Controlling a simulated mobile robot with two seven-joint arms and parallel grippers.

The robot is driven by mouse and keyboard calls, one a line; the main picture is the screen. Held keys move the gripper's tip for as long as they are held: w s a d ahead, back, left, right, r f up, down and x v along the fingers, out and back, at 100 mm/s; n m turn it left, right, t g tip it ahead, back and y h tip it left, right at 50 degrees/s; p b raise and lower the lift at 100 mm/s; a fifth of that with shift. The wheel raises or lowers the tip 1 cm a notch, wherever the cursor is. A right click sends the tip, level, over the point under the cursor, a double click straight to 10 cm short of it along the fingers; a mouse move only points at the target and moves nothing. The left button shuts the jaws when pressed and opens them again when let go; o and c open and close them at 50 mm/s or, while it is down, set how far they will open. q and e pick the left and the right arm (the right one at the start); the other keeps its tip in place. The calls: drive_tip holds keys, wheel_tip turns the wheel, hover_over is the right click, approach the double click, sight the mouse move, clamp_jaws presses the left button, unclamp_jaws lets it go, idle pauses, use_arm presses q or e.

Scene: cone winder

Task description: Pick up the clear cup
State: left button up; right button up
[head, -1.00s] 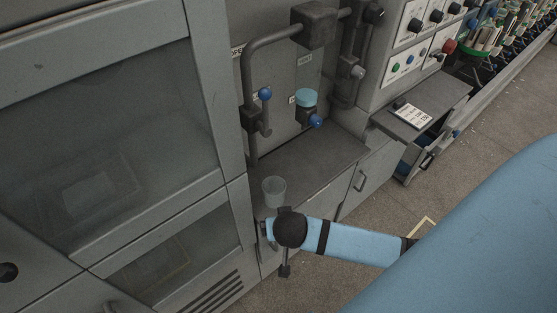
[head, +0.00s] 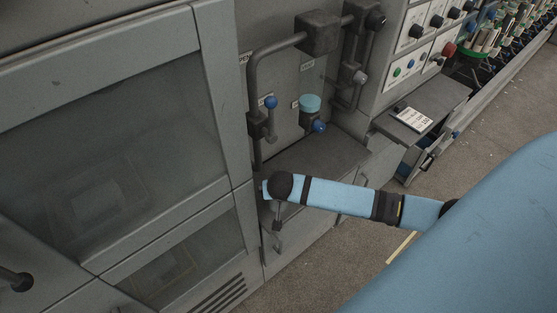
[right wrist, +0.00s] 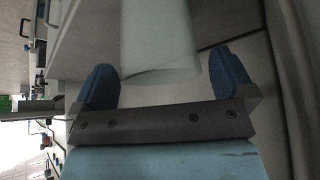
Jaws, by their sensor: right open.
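The clear cup (right wrist: 160,40) shows in the right wrist view as a pale, translucent cylinder between the two dark blue fingers of my right gripper (right wrist: 163,72). The fingers are open, with a gap visible on each side of the cup. In the head view the cup is hidden behind my right wrist, which is over the left end of the grey counter (head: 318,160). My right gripper's fingers cannot be made out there. My left gripper is not in view.
Above the counter are a pipe (head: 254,90) with a blue-knobbed valve (head: 270,103) and a teal-capped fitting (head: 310,103). A glazed cabinet door (head: 110,140) stands at left. A partly open drawer (head: 418,160) juts out at right. Open floor lies in front.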

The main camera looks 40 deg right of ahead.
drive_tip(key=shift+x, duration=1.3)
drive_tip(key=c, duration=0.9)
drive_tip(key=shift+r, duration=0.1)
